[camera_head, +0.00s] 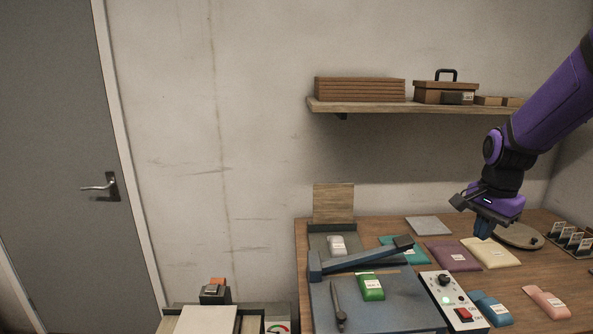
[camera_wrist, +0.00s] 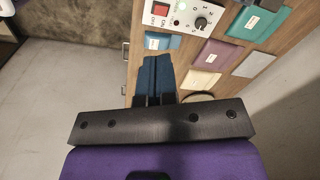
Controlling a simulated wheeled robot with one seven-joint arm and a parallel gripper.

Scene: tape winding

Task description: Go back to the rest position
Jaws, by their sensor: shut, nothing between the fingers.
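My gripper (camera_head: 483,232) is at the right in the camera_head view, pointing down in front of the back of the wooden workbench (camera_head: 527,276). Its fingers are shut with nothing between them. In the wrist view the blue fingers of my gripper (camera_wrist: 157,64) are together, with the bench and its pouches beyond them. No part of the bench appears to be held or touched, though the exact height above it is hard to tell.
A control box (camera_head: 453,300) with a red switch, a blue machine (camera_head: 375,305) with a raised lever, and purple (camera_head: 453,254), cream (camera_head: 490,252) and pink (camera_head: 547,301) pouches occupy the bench. A shelf (camera_head: 360,105) hangs behind. A grey door (camera_head: 60,150) stands left.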

